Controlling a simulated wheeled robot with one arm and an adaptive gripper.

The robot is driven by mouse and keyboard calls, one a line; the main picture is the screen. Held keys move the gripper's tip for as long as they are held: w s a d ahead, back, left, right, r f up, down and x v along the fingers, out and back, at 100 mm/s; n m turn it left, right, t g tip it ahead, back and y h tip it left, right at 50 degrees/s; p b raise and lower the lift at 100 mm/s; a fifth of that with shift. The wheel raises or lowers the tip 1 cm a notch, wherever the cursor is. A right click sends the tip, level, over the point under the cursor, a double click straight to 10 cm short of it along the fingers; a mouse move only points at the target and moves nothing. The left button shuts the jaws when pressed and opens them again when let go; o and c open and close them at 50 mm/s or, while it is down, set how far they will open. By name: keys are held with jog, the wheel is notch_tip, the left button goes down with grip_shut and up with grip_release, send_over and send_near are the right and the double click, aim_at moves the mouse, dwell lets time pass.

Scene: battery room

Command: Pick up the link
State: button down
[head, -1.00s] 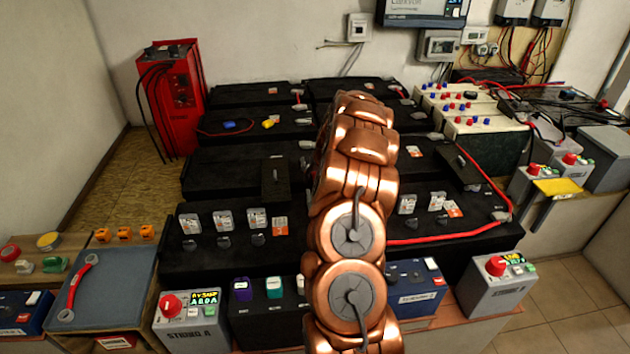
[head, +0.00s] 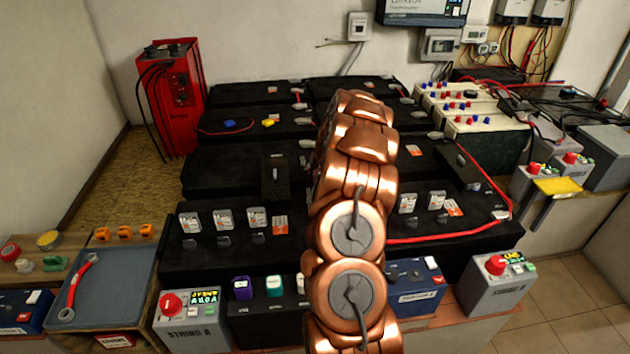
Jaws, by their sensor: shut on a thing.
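My copper-coloured arm rises through the middle of the head view and bends away over the black batteries (head: 225,170). My gripper is hidden behind the arm, so neither its fingers nor anything in them shows. I cannot make out for certain which piece is the link. Small grey connector pieces sit at battery edges, one at the middle (head: 306,144) and one at the right end of the red cable (head: 500,214). The battery area directly behind the arm is hidden.
A red cabinet (head: 172,100) stands at the back left. A red-handled wrench (head: 76,288) lies on a blue-grey mat (head: 120,285) at front left. Grey control boxes with red knobs stand at the front, left (head: 190,325) and right (head: 496,285). A red cable (head: 440,236) crosses the right batteries.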

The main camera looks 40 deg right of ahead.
notch_tip(320, 180, up, 10)
jog(key=shift+b, duration=0.9)
